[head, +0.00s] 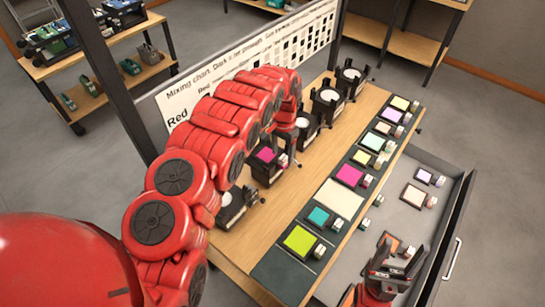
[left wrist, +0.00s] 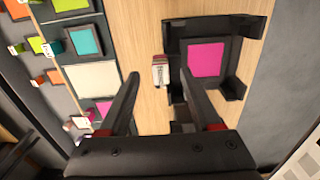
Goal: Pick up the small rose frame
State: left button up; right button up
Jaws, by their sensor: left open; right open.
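A magenta-rose frame (head: 267,155) sits in a black lamp holder on the wooden bench. It also shows in the left wrist view (left wrist: 206,58), with a small pale tab with red on it (left wrist: 160,72) at its left side. My left gripper (head: 286,148) is open over this holder. In the left wrist view its fingertips (left wrist: 160,76) stand on either side of the tab, and I cannot tell whether they touch it. Another rose frame (head: 348,175) lies on the dark mat. My right gripper (head: 395,262) is open over the drawer, near an orange-brown frame.
The dark mat (head: 272,270) carries lime, teal, cream and other frames with tabs. The open drawer (head: 405,217) holds a few frames. More black holders (head: 327,100) stand along the bench, in front of a mixing chart board (head: 240,65).

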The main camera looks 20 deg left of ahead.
aim_at(284, 157)
pick_arm(q)
jog(key=shift+w+d+f+p, duration=0.1)
jog(key=shift+w+f+p, duration=0.15)
jog(key=shift+f, duration=0.3)
jog(key=shift+w+f+p, duration=0.1)
jog(key=shift+f+p, duration=0.15)
jog(key=shift+f, duration=1.35)
jog(key=shift+c, duration=0.3)
grip_shut()
